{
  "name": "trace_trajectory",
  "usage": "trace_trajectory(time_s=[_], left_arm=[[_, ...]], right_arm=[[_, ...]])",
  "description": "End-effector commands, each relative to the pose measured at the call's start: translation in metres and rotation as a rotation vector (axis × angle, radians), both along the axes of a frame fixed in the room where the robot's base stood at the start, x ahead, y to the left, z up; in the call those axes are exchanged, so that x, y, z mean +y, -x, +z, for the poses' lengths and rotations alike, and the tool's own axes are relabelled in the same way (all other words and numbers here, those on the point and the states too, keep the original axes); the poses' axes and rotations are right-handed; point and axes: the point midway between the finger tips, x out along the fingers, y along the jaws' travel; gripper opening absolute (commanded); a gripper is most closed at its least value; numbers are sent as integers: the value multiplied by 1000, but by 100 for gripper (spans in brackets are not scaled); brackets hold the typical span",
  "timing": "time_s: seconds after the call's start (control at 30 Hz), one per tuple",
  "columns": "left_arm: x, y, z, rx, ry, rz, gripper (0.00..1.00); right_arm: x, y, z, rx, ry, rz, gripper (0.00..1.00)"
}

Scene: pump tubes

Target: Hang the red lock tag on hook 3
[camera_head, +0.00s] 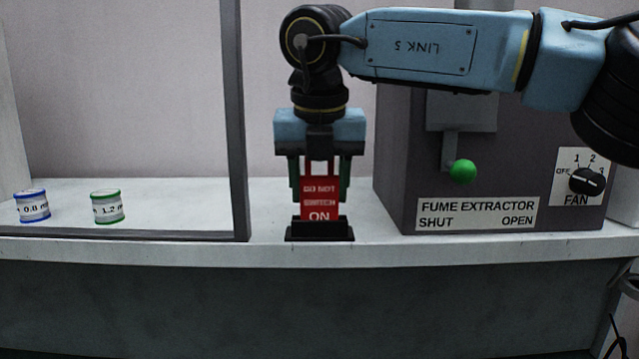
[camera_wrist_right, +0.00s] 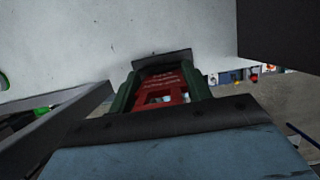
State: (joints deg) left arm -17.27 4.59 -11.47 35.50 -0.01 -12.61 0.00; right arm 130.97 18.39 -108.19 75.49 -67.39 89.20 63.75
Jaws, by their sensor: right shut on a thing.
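The red lock tag (camera_head: 319,198) stands upright in a small black stand (camera_head: 320,231) near the front edge of the bench. It carries white lettering that reads DO NOT SWITCH ON. My right gripper (camera_head: 320,180) comes down from above and is shut on the tag, one green finger on each side. In the right wrist view the tag (camera_wrist_right: 162,84) sits between the green fingers, with an opening in its near part. The tag's lower end is hidden in the stand. No hook with a number 3 shows in either view. My left gripper is not in view.
A grey fume extractor box (camera_head: 400,170) with a green-knobbed lever (camera_head: 462,171) and a fan dial (camera_head: 586,181) stands at the right. A dark frame post (camera_head: 234,120) rises left of the gripper. Two labelled spools, blue-rimmed (camera_head: 32,206) and green-rimmed (camera_head: 107,207), stand at the left.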

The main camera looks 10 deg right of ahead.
Motion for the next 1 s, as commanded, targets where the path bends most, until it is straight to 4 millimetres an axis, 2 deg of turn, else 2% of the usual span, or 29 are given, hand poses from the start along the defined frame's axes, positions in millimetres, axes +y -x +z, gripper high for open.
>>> trace_trajectory(time_s=[0.03,0.07,0.2,0.47,0.63,0.77,0.9,1.0], left_arm=[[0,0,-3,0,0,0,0],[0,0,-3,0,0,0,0],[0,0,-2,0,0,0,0],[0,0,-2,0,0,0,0],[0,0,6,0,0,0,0],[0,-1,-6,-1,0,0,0],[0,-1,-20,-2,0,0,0],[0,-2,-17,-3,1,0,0]], right_arm=[[0,0,-4,1,0,0,26],[0,0,-3,1,0,0,51],[0,0,-2,0,0,-1,69],[0,0,-2,0,0,0,70],[-1,0,1,-2,2,-1,70],[2,7,21,-5,-2,0,70],[5,22,49,-5,-2,0,70],[7,29,75,-4,-1,0,70]])
